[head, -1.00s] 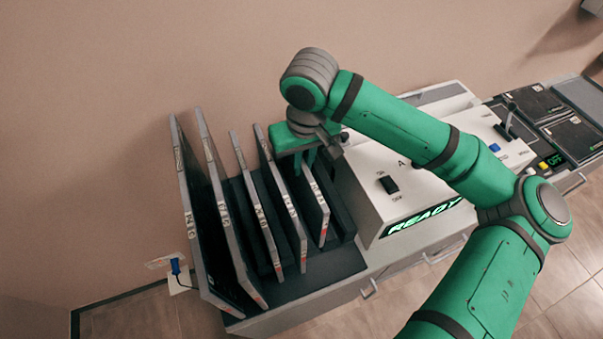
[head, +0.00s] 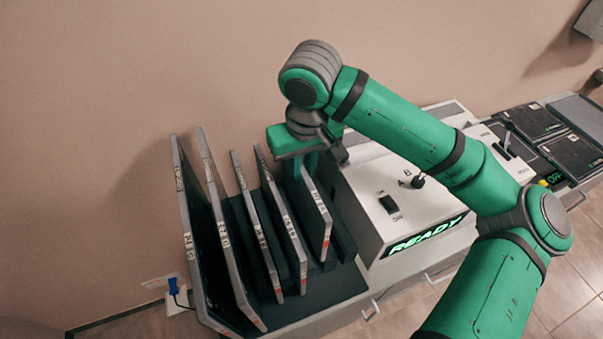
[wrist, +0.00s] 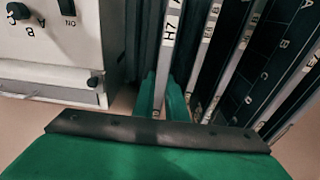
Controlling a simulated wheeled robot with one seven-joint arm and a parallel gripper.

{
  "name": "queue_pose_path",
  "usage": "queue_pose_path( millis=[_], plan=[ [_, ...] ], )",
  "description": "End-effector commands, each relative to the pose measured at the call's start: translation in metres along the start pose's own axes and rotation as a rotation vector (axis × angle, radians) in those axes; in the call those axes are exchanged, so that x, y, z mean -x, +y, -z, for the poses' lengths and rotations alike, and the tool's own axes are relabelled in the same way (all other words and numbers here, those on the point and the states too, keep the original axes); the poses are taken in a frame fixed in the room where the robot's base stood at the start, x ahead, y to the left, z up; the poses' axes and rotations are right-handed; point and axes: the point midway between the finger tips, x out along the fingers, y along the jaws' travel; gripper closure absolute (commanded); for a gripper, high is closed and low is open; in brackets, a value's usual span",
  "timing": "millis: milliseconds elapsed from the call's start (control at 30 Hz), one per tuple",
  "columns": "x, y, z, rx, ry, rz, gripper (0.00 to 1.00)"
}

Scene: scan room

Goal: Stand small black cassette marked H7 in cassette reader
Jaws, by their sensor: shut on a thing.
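The small cassette marked H7 (head: 319,215) is the rightmost in the row, a thin dark plate with a light edge. In the wrist view its H7 label (wrist: 170,33) faces me. My gripper (head: 304,165) points down over its upper end; in the wrist view the green fingers (wrist: 164,98) are shut on its edge, one on each side. The cassette stands about upright within the rack; whether its foot touches the rack floor I cannot tell. The white console with the lit READY display (head: 425,235) is right of it, apparently the reader; my arm hides part of its top.
Several larger cassettes (head: 192,235) stand close on the left in the dark rack (head: 345,240). The console has a switch (head: 389,204) and a knob (head: 417,181). Dark flat panels (head: 527,122) lie at the far right. A wall is behind.

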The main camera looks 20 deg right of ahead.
Motion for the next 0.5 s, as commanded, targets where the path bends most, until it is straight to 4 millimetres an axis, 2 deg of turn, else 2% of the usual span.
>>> queue_pose_path(
  millis=[500],
  plan=[
    [0.035,0.000,0.005,0.000,0.003,-0.002,1.00]
  ],
)
